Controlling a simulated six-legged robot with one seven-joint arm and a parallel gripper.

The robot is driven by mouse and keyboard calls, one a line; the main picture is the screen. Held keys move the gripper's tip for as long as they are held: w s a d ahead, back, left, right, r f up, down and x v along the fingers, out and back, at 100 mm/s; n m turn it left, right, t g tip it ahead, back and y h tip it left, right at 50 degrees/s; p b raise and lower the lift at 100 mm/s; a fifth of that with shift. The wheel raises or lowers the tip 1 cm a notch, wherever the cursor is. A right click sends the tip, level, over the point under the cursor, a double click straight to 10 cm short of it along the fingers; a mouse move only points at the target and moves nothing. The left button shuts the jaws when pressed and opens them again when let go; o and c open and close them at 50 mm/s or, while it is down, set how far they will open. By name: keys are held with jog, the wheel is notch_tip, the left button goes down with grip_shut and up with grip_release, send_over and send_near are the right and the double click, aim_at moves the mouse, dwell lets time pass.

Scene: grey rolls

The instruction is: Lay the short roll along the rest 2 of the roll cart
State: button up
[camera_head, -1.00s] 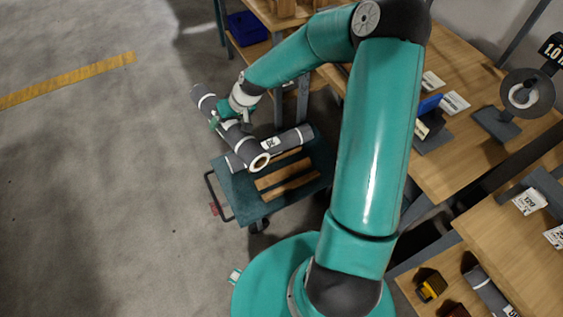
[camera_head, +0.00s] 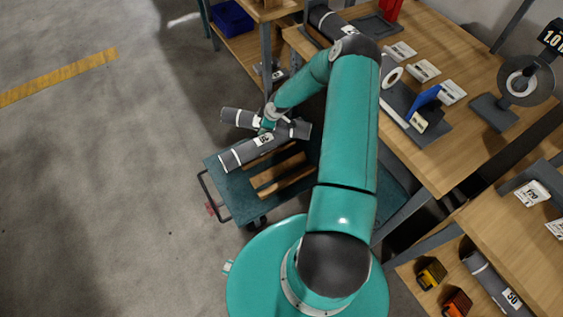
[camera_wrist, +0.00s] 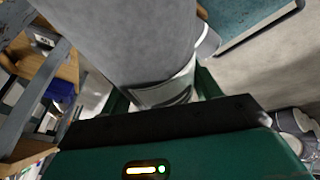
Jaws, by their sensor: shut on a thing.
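My gripper (camera_head: 268,122) is shut on a grey roll with white bands, the short roll (camera_head: 238,117), at the far side of the cart. The roll also fills the middle of the wrist view (camera_wrist: 125,45), between the fingers. In the head view it appears above and behind another roll, partly hidden by my gripper. The teal roll cart (camera_head: 228,192) has wooden slats (camera_head: 282,183). A grey roll labelled 50 (camera_head: 245,152) lies along the cart's far part. I cannot tell which rest is number 2, nor whether the held roll touches anything.
A wooden table (camera_head: 440,165) with stands and cards is at the right, near my arm. A shelf with a blue bin (camera_head: 232,17) stands behind the cart. Another roll (camera_head: 492,280) lies at the lower right. The floor (camera_head: 100,180) left of the cart is clear.

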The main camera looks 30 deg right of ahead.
jog(key=s+f+n+t+y, duration=0.2)
jog(key=s+f+n, duration=0.8)
jog(key=f, duration=0.6)
jog(key=shift+s+d+f+y, duration=0.3)
jog(key=shift+s+d+y, duration=0.15)
jog(key=shift+s, duration=0.2)
